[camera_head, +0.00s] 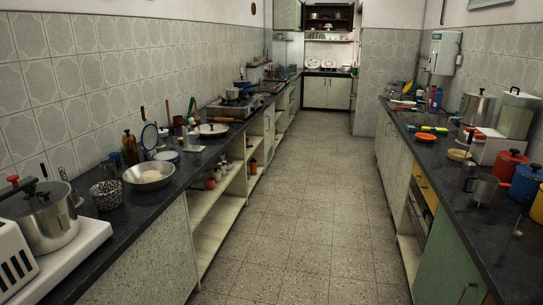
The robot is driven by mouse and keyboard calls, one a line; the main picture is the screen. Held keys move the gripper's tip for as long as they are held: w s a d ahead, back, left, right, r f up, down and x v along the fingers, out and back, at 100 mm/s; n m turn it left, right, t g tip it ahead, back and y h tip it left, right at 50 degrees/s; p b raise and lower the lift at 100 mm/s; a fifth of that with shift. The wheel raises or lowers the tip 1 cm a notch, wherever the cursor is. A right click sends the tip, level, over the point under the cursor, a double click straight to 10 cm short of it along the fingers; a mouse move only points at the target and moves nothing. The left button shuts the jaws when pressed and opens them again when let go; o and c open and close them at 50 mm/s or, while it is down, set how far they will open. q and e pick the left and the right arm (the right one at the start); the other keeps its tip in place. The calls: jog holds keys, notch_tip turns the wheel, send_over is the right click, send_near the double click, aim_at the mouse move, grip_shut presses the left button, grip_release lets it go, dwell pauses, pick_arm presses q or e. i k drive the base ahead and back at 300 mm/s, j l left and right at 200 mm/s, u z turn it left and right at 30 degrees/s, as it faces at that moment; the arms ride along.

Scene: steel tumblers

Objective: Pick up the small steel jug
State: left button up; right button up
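A small steel vessel with a side handle (486,191), which looks like the small steel jug, stands upright on the dark right counter (447,185). Its handle points left. It is in front of a red lidded canister (508,167) and left of a blue one (526,182). A thin ladle-like utensil (519,226) is close to its right. Neither of my grippers shows in the head view, and nothing is touching the vessel.
A large steel pot (476,109) stands farther back. The tiled aisle floor (304,220) is clear between the counters. The left counter holds a pressure cooker (42,217) and a steel bowl (150,176).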

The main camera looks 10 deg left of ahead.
aim_at(110, 171)
jog(key=i+u, duration=0.1)
jog(key=i, duration=0.65)
jog(key=i+l+u, duration=0.15)
jog(key=i, duration=0.55)
jog(key=i+j+u, duration=0.15)
jog(key=i+u, duration=0.2)
jog(key=i, duration=0.2)
jog(key=i+u, duration=0.3)
jog(key=i, duration=0.2)
jog(key=i+l+u, duration=0.1)
jog(key=i+u, duration=0.25)
jog(key=i, duration=0.2)
